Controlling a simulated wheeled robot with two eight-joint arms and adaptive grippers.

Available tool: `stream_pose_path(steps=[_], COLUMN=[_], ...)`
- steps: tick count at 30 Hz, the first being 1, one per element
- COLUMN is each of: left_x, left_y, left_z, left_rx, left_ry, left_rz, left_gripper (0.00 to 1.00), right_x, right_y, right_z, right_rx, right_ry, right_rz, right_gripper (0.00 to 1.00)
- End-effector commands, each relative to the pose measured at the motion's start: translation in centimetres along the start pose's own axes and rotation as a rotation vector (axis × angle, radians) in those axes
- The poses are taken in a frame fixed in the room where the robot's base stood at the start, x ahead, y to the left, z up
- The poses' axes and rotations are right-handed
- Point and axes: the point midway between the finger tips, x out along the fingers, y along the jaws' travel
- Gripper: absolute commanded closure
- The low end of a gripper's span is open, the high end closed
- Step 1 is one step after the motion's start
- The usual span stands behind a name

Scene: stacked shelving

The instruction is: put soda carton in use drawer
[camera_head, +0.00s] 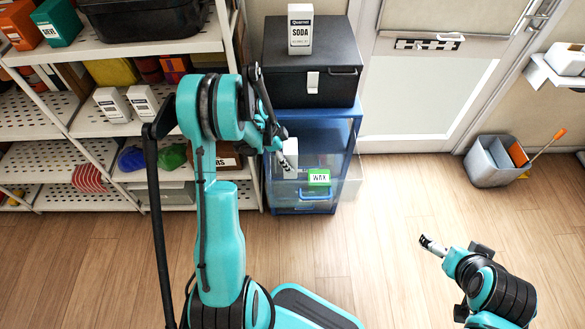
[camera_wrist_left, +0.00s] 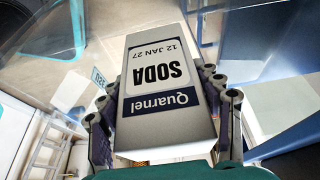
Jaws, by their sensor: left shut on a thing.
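A white soda carton (camera_wrist_left: 155,80) with a dark blue band sits between the fingers of my left gripper (camera_wrist_left: 160,92), which is shut on it. In the head view my left gripper (camera_head: 280,150) is at the front of the blue, see-through drawer cabinet (camera_head: 354,135), with the white carton (camera_head: 290,152) beside it. I cannot make out a "USE" label.
Another soda carton (camera_head: 300,35) stands on a black box (camera_head: 312,75) atop the cabinet. White shelves (camera_head: 100,125) with cartons and bins fill the left. A grey bin (camera_head: 490,163) stands by the door at right. The floor (camera_head: 390,210) in front is clear.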

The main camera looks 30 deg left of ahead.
Motion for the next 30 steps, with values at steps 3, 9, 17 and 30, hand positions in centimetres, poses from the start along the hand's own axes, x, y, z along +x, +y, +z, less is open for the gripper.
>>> stream_pose_path(steps=[3, 9, 17, 30], left_x=[1.8, 4.2, 5.1, 5.2], left_y=[0.0, 0.0, 0.0, 0.0], left_z=[0.7, 1.7, 2.1, 2.2], left_rx=[0.000, 0.000, 0.000, 0.000], left_ry=[0.000, 0.000, 0.000, 0.000], left_rz=[0.000, 0.000, 0.000, 0.000], left_gripper=[0.77, 0.77, 0.77, 0.14], right_x=[0.7, 1.5, 1.7, 1.9], right_y=[0.0, 0.0, 0.0, 0.0], right_z=[0.5, 1.1, 1.2, 1.4], right_rx=[0.000, 0.000, 0.000, 0.000], right_ry=[0.000, 0.000, 0.000, 0.000], right_rz=[0.000, 0.000, 0.000, 0.000], right_gripper=[0.00, 0.00, 0.00, 0.00])
